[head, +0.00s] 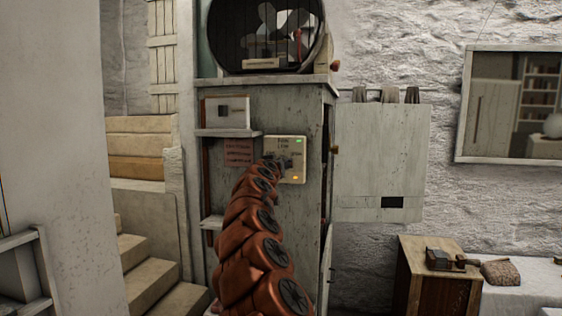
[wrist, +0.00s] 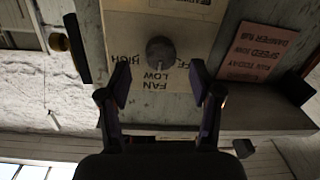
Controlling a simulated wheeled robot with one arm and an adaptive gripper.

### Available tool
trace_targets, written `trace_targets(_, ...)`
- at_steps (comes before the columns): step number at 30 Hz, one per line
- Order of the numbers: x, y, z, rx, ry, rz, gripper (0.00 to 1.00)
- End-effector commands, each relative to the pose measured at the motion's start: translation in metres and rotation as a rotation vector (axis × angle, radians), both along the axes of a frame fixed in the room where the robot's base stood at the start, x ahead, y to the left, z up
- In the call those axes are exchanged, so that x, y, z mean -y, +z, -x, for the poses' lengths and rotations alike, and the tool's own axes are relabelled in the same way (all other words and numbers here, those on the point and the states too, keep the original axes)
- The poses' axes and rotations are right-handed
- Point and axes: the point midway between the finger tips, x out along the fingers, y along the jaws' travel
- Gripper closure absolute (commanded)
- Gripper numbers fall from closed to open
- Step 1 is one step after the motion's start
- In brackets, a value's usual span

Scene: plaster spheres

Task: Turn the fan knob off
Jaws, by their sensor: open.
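The fan knob (wrist: 160,50) is a round dark grey knob on a cream control panel (wrist: 118,30), which the wrist view shows upside down. There my arm and gripper (head: 284,163) cover the knob.
A round fan (head: 268,28) stands on top of the cabinet (head: 290,215). A small shelf (head: 228,133) juts out left of the panel, near my gripper, above a red notice (head: 239,153). Stairs (head: 145,265) are at left.

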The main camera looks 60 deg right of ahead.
Motion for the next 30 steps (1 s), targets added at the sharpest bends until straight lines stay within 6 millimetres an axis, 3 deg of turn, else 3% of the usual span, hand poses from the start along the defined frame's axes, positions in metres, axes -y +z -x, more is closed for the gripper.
trace_targets(13, 0.024, -0.003, -0.011, -0.003, 0.004, -0.005, 0.36)
trace_targets(30, 0.036, 0.0, -0.015, 0.003, 0.001, -0.001, 0.36)
